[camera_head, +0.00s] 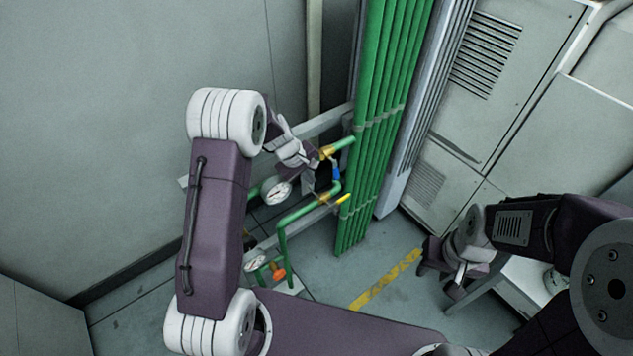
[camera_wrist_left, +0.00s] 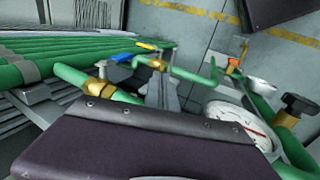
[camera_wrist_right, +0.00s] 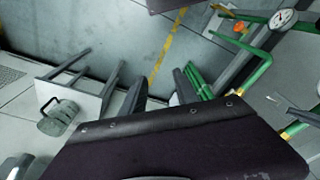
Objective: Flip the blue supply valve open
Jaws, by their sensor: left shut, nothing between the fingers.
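The blue valve handle (camera_head: 336,172) sits on the green pipework beside the tall green pipes, just right of my left gripper in the head view. It also shows in the left wrist view (camera_wrist_left: 122,57), left of the fingers and beyond them. My left gripper (camera_head: 322,178) is shut and empty, very close to the blue handle; I cannot tell whether they touch. Its fingers show in the left wrist view (camera_wrist_left: 162,92). My right gripper (camera_head: 440,278) hangs at the right, away from the pipes. Its fingers stand apart with nothing between them in the right wrist view (camera_wrist_right: 157,95).
A round gauge (camera_head: 277,192) and an orange valve (camera_head: 278,270) are on the lower green pipes. Tall green pipes (camera_head: 375,120) rise behind the blue handle. A grey cabinet (camera_head: 490,80) stands at right. A handled grey container (camera_wrist_right: 58,118) sits on a pale table. Floor between is clear.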

